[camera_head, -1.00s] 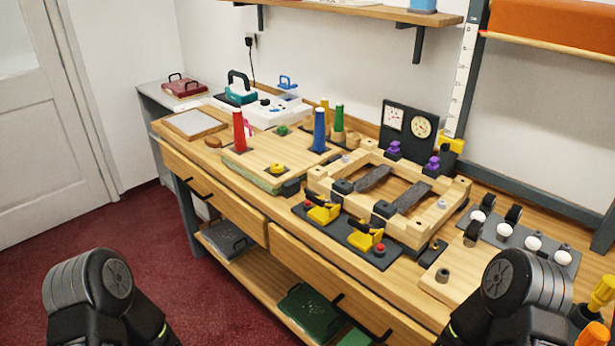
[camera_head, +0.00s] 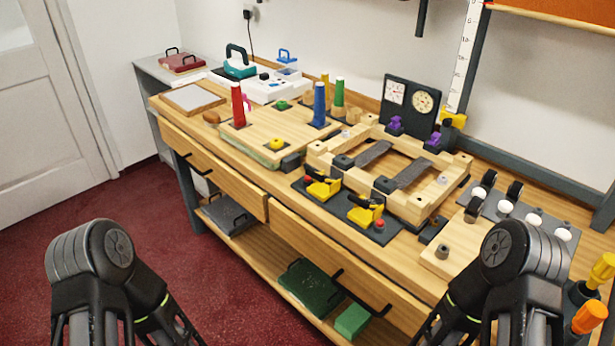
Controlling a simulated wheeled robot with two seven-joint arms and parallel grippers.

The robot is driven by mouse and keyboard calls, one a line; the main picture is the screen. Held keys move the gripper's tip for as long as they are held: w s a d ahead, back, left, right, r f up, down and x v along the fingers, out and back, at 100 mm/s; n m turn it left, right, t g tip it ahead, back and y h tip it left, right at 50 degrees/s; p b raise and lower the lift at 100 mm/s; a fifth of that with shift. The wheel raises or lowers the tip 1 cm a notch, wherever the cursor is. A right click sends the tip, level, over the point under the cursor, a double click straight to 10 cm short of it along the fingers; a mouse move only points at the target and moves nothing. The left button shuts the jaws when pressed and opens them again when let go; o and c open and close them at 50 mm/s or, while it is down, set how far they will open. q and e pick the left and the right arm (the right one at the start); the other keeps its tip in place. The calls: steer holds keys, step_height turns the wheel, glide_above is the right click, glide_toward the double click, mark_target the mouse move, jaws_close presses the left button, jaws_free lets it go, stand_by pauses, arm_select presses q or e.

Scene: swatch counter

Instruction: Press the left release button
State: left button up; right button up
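Two red buttons sit on a dark plate (camera_head: 337,207) at the front edge of the wooden bench, in the head view. The left red button (camera_head: 308,179) is beside a yellow clamp with a black handle (camera_head: 324,187). The right red button (camera_head: 379,224) is beside a second yellow clamp (camera_head: 364,213). Both buttons are uncovered. Only dark links of my two arms show, at the lower left and lower right, well apart from the buttons. Neither gripper is in view.
A wooden frame (camera_head: 441,206) stands just behind the dark plate. A board with a yellow knob (camera_head: 277,144) lies to the left, near upright red (camera_head: 238,105) and blue (camera_head: 319,105) handles. White knobs (camera_head: 506,207) and orange-handled tools (camera_head: 589,316) are at the right. Open floor lies at the left front.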

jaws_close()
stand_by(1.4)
